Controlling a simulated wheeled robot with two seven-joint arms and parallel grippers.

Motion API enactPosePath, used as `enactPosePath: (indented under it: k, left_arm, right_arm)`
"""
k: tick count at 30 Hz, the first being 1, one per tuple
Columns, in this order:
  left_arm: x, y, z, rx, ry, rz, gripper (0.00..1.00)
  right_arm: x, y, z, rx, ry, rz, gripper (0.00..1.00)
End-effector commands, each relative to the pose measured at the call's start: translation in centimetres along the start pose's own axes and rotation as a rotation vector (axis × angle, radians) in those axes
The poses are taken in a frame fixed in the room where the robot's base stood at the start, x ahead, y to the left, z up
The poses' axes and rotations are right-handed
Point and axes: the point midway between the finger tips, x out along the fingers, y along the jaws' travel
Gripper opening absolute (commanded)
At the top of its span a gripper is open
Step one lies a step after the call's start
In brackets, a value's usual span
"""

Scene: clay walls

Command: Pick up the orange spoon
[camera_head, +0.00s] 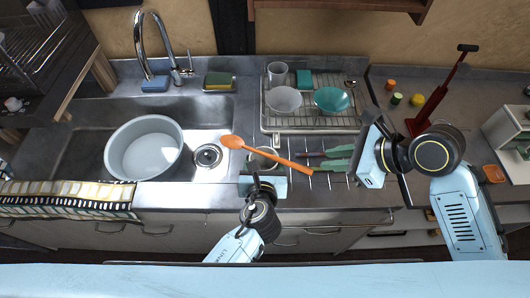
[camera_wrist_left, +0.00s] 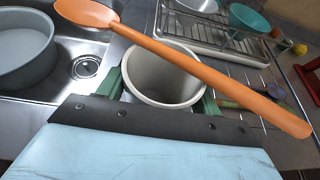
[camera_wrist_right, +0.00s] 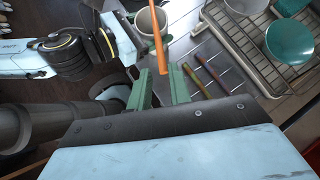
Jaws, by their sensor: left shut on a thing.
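The orange spoon (camera_head: 272,156) slants across the top of a pale cup (camera_head: 263,163), bowl to the left and handle end to the right. The spoon (camera_wrist_left: 190,64) also crosses the cup (camera_wrist_left: 163,80) in the left wrist view. My left gripper (camera_wrist_left: 164,92) has its green fingers on opposite sides of the cup and is shut on it. My right gripper (camera_wrist_right: 160,84) is open and empty. The spoon's handle end (camera_wrist_right: 162,66) shows between its fingers in the right wrist view, but I cannot tell how close it is.
A sink with a round grey basin (camera_head: 144,148) is at the left. A dish rack (camera_head: 310,119) with bowls stands behind the spoon. Several utensils lie on the counter near my right gripper. A dark red tool (camera_head: 436,96) leans at the right.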

Motion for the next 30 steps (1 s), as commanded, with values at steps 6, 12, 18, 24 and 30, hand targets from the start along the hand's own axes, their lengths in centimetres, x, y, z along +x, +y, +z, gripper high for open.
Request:
enactPosePath:
  k: [6,12,18,24,30]
  left_arm:
    - [0.0,0.0,0.1,0.0,-0.001,-0.001,0.3]
    - [0.0,0.0,0.1,0.0,-0.001,0.0,0.3]
    - [0.0,0.0,0.1,0.0,-0.001,0.0,0.3]
    - [0.0,0.0,0.1,0.0,-0.001,-0.001,0.3]
    - [0.0,0.0,0.1,0.0,-0.001,0.0,0.3]
  right_arm:
    - [3.9,0.1,0.1,0.004,-0.001,0.003,0.2]
    - [5.9,0.1,0.0,0.0,-0.001,0.001,0.2]
    - [8.1,0.2,-0.2,0.001,0.0,0.003,0.2]
    - [10.7,0.2,-0.3,-0.001,-0.001,0.001,0.2]
    - [11.2,0.2,-0.3,-0.001,-0.001,0.0,0.2]
